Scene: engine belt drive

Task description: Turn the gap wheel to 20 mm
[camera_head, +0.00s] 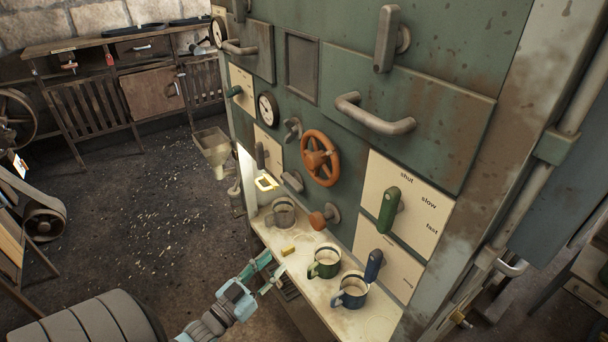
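An orange spoked handwheel (321,158) is mounted on the green machine panel, right of the picture's middle; I take it for the gap wheel. A round white-faced gauge (267,108) sits to its upper left; its reading is too small to tell. No 20 mm mark is legible. My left gripper (275,264) is low over the front edge of the pale shelf, well below the wheel and apart from it. Its two teal fingers are spread and nothing is between them. My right gripper is not in view.
A green lever (388,210), a blue lever (374,265) and an orange knob (321,218) stick out near the wheel.

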